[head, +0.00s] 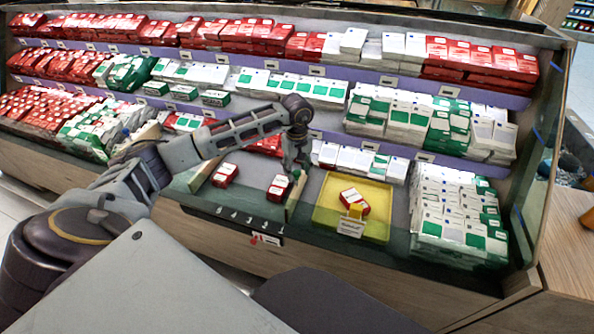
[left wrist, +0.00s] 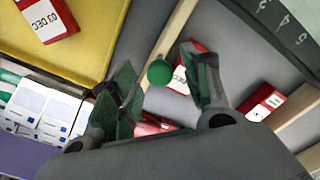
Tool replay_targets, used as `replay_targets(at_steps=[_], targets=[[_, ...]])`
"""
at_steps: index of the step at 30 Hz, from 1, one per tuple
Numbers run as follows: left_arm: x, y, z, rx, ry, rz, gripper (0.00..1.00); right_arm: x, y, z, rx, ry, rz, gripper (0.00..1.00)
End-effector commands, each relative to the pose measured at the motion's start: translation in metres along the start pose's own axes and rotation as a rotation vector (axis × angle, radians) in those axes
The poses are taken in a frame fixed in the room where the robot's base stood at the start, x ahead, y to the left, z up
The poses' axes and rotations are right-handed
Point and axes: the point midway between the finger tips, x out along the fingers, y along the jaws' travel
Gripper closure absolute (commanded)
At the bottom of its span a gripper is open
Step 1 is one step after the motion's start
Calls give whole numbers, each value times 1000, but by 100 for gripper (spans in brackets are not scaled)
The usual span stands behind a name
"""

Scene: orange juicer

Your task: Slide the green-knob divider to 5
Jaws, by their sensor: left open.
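The wooden divider (head: 297,197) stands near the right end of the numbered scale (head: 250,219) on the shelf's front edge, by the 1. Its green knob (left wrist: 159,72) shows clearly in the left wrist view, on the side of the divider (left wrist: 175,30). My left gripper (head: 297,168) is low over the divider. In the left wrist view my left gripper (left wrist: 165,85) is open, with the knob in the gap between its fingers. I cannot tell whether a finger touches it. My right gripper is not in view.
Red-and-white boxes (head: 225,174) (head: 279,186) lie left of the divider. Another wooden strip (head: 200,177) stands farther left. A yellow tray (head: 325,215) with red boxes (head: 355,201) is just right. White-green stacks (head: 460,215) stand far right; stocked shelves rise behind.

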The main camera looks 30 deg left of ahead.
Motion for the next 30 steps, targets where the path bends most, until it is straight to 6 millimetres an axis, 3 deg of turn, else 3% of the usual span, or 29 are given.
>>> replay_targets(at_steps=[11,22,30], targets=[[4,0,0,0,0,0,52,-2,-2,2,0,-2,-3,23],[4,0,0,0,0,0,99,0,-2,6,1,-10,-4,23],[4,0,0,0,0,0,100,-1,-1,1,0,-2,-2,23]])
